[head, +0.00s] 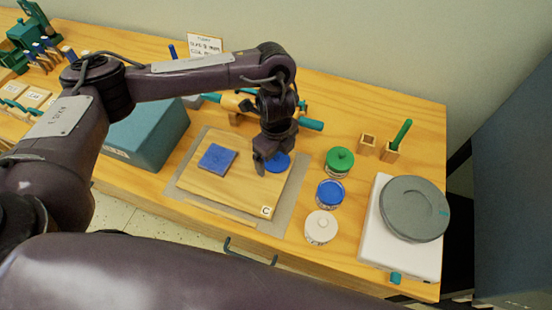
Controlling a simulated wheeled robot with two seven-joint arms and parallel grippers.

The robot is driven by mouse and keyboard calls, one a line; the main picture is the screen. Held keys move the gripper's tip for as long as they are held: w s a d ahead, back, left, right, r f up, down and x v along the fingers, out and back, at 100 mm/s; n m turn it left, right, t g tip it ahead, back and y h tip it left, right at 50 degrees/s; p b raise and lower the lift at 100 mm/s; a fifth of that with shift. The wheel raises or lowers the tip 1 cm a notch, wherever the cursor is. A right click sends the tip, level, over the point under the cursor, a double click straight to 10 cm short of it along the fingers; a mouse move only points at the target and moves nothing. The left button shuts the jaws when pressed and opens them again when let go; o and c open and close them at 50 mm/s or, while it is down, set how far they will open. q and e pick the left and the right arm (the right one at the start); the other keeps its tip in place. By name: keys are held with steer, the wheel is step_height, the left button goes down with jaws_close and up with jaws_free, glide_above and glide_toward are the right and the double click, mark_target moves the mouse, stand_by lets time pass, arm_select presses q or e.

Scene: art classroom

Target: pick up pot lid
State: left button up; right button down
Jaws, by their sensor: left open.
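A round blue disc, which looks like the pot lid (279,162), lies at the right back of the wooden board (238,188), partly hidden by my left gripper. My left gripper (265,160) points down at the lid's left edge, with its fingers open. I cannot tell whether they touch the lid. The blue pot (330,193) stands right of the board and shows a blue top. A green pot (339,160) with a knobbed lid stands behind it, and a white pot (321,227) with a knobbed lid stands in front. My right gripper is not in view.
A blue square tile (217,158) lies on the board. A teal box (146,135) stands left. A rolling pin (232,103) lies behind the board. A grey wheel on a white base (413,209) and wooden holders (390,152) stand right. The wall closes the back.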

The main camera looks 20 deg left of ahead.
arm_select(q)
steer(key=c, duration=0.9)
steer(key=shift+c, duration=0.9)
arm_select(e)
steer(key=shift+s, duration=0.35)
arm_select(q)
steer(key=shift+r, duration=0.15)
